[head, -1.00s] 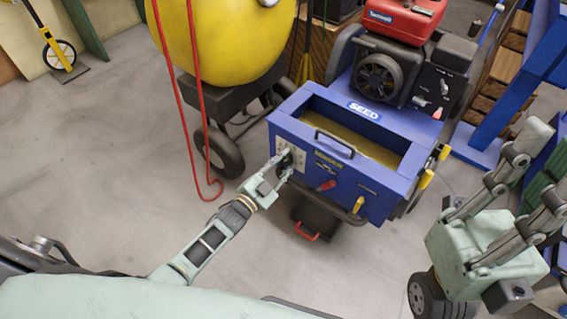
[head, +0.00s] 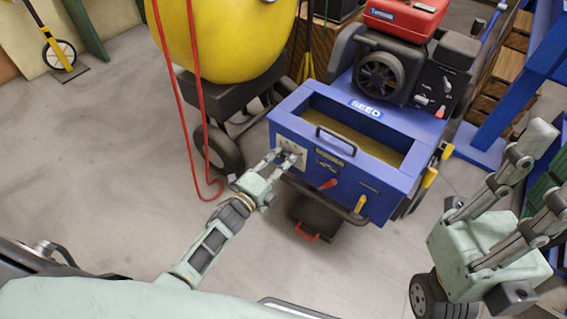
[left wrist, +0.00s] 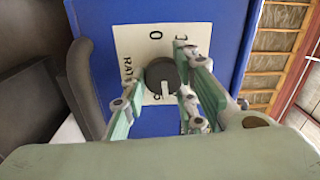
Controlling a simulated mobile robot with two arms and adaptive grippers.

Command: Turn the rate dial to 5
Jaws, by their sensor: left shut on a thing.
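The rate dial (left wrist: 160,72) is a dark round knob on a pale plate (left wrist: 125,45) marked RATE in the left wrist view. A light mark shows at its lower edge; I cannot read the setting. In the head view the plate (head: 283,145) is on the left part of the blue seed box's front. My left gripper (head: 284,157) reaches it from the lower left. Its fingers are shut on the dial, one on each side, and partly cover the plate. My right gripper (head: 548,165) stands open and empty at the right, fingertips partly out of frame.
The blue seed box (head: 385,195) has a black handle, a red lever (head: 327,184) and a yellow lever (head: 359,204) right of the plate. A yellow tank (head: 225,40) and hanging red hose (head: 205,140) stand left.

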